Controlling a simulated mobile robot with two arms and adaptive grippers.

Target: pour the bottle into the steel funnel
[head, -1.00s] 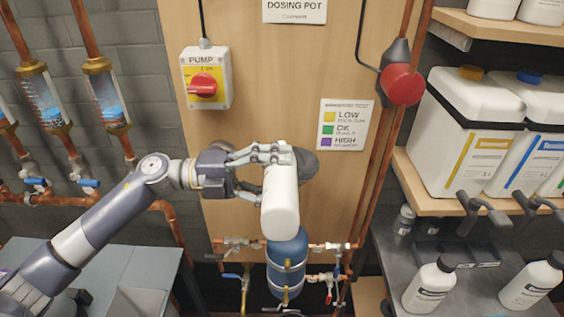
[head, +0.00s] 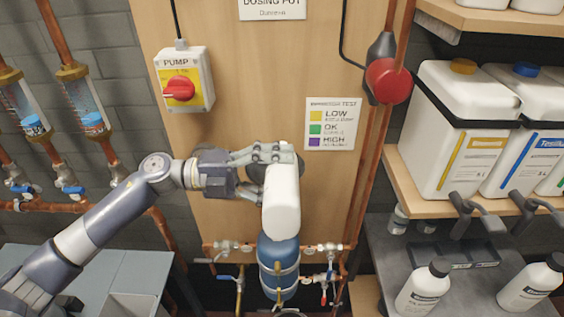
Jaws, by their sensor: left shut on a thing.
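My left gripper (head: 262,168) is shut on a white bottle (head: 282,208), with its fingers across the bottle's upper part in the picture. The bottle is held in front of the wooden panel. Its lower end overlaps the top of the blue dosing pot (head: 278,268) in the picture; I cannot tell the gap between them. The bottle's mouth does not show and I cannot tell its exact tilt. No stream of liquid shows. The steel funnel cannot be made out; the bottle covers the area above the pot. My right gripper is not in view.
Copper pipes with valves (head: 325,247) flank the pot. A pump switch box (head: 182,82) and a colour chart (head: 332,124) are on the panel. White canisters (head: 455,140) stand on the right shelf (head: 412,195). White bottles (head: 424,288) with dark caps stand on a grey bench below.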

